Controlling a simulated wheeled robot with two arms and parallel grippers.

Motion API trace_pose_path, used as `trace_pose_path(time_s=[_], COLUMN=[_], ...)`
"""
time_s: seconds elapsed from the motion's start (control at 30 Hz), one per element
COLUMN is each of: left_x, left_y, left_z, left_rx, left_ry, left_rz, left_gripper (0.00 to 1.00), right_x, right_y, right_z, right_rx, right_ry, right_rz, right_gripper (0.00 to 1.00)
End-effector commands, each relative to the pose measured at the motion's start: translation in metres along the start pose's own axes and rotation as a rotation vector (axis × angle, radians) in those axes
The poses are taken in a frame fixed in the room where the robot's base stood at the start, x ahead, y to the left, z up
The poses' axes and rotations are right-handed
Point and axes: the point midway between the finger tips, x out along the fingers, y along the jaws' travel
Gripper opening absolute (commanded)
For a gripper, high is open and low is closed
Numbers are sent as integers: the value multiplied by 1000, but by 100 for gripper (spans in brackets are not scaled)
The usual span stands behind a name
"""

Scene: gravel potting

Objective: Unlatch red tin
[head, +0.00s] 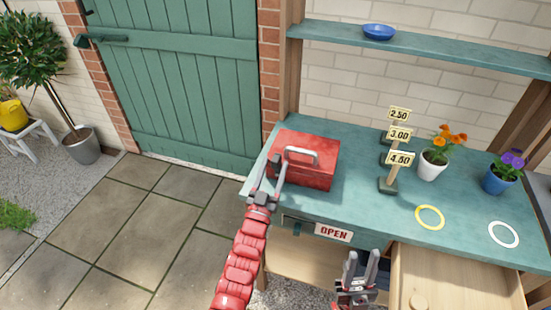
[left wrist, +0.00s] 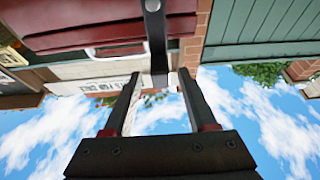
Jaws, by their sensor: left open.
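The red tin (head: 318,174) stands lid down on the left end of the teal workbench, with a pale grey handle (head: 301,156) on top. Its red side also shows at the upper left of the left wrist view (left wrist: 90,25). My left gripper (head: 269,172) is open at the tin's left front corner. In the left wrist view a dark bar (left wrist: 154,35) reaches down between the open fingers (left wrist: 159,76); I cannot tell whether it is the latch. No latch shows clearly in the head view. My right gripper (head: 361,262) is open and empty before the bench front.
The teal workbench (head: 350,210) carries price signs (head: 399,135), an orange-flowered white pot (head: 433,165), a purple-flowered blue pot (head: 499,179), a yellow ring (head: 429,217) and a white ring (head: 503,234). An OPEN sign (head: 333,233) hangs in front. A wooden drawer (head: 455,280) stands out.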

Motion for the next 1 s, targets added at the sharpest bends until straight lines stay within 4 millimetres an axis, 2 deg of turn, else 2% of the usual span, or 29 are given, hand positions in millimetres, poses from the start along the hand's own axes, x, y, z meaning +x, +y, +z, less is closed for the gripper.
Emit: trace_pose_path(time_s=[0.03, 0.2, 0.53, 0.83, 1.0], left_x=[8, 18, 20, 20, 20], left_y=[0, 0, 0, 0, 0], left_z=[-2, 1, 1, 1, 1], left_rx=[0, 0, 1, 1, 1], left_ry=[2, -2, -2, -2, -2], left_rz=[-1, 0, 0, 0, 0], left_gripper=[57, 57, 56, 2, 0], right_x=[3, 5, 5, 5, 5], right_y=[0, 0, 0, 0, 0], right_z=[0, -1, -1, -1, -1], right_rx=[0, 0, 0, 0, 0], right_ry=[0, 0, 0, 0, 0], right_rz=[0, 0, 0, 0, 0], right_gripper=[34, 34, 34, 34, 34])
